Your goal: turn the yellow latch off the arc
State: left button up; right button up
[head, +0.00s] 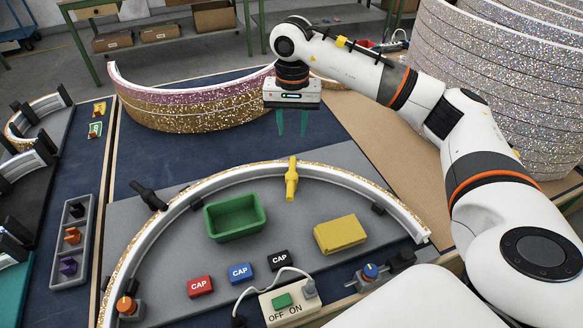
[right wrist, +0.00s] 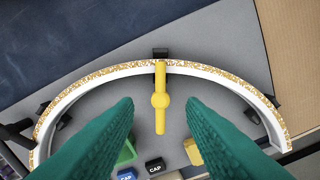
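The yellow latch (head: 291,179) sits at the top of the glittery arc (head: 225,180) and lies across its rim. In the right wrist view the latch (right wrist: 160,98) runs lengthwise between my two fingers, its upper end over the arc (right wrist: 100,77). My right gripper (head: 292,134) hangs above and behind the latch in the head view, with its green fingers apart and nothing between them. The right wrist view shows the same gripper (right wrist: 160,105) wide open, apart from the latch. My left gripper is in neither view.
A black latch (head: 149,195) sits on the arc's left side. Inside the arc are a green bin (head: 235,217), a yellow block (head: 341,234) and red, blue and black caps (head: 200,286). A switch box (head: 290,303) stands in front. Stacked glitter arcs (head: 500,80) rise at right.

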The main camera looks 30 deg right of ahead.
aim_at(292, 166)
notch_tip(292, 166, down, 12)
jog(key=shift+r+p, duration=0.15)
jog(key=shift+p, duration=0.75)
jog(key=shift+s, duration=0.1)
grip_shut()
